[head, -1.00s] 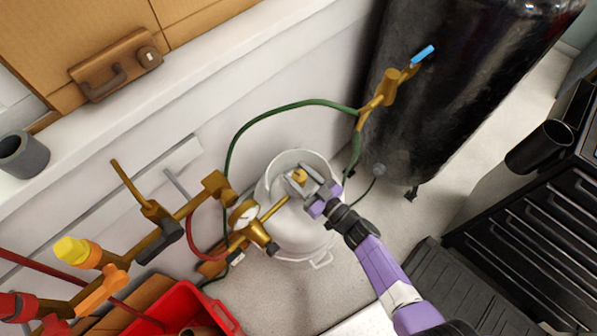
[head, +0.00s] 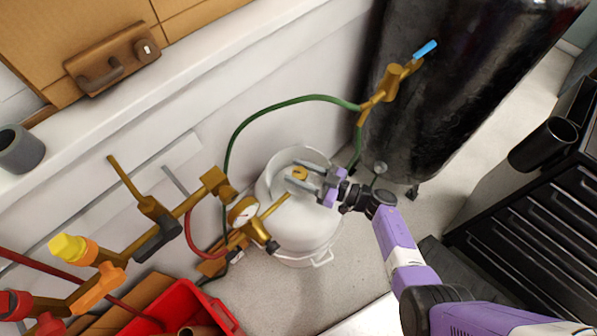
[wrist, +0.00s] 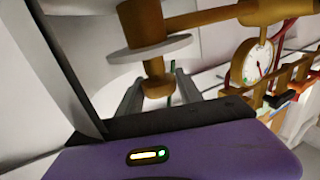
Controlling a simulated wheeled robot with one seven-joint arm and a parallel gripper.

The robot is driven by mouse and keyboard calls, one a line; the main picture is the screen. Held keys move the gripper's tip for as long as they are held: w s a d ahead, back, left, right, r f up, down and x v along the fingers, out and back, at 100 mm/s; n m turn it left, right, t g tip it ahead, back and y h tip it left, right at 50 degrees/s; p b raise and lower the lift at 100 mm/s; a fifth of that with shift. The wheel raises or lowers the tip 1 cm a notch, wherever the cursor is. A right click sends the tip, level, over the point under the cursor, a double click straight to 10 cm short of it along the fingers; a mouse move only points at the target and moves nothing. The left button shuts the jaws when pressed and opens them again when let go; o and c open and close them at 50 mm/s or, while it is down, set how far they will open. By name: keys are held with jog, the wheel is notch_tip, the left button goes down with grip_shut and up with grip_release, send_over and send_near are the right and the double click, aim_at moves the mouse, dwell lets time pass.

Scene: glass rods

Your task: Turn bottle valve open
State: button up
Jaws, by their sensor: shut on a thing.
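The bottle is a white, squat cylinder (head: 310,222) standing on the floor against the wall. On its top is a brass valve (head: 300,173), with a brass pipe and a round gauge (head: 243,211) running off to the left. My gripper (head: 296,175) reaches in from the right with one finger on each side of the valve, shut on it. In the wrist view, the brass valve (wrist: 158,80) stands between the two grey fingers, below a pale flat disc (wrist: 150,48). The exact finger contact is partly hidden there.
A tall black tank (head: 430,95) stands behind right, linked to the brass fittings by a green hose (head: 285,101). A brass pipe manifold (head: 158,238) fills the left. A red crate (head: 190,300) sits at the front left, black drawers (head: 540,240) at the right.

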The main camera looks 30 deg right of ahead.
jog(key=o, duration=1.4)
jog(key=shift+c, duration=0.2)
jog(key=v, duration=0.7)
jog(key=shift+s+d+b, duration=0.2)
jog(key=shift+s+b, duration=0.1)
jog(key=shift+s, duration=0.05)
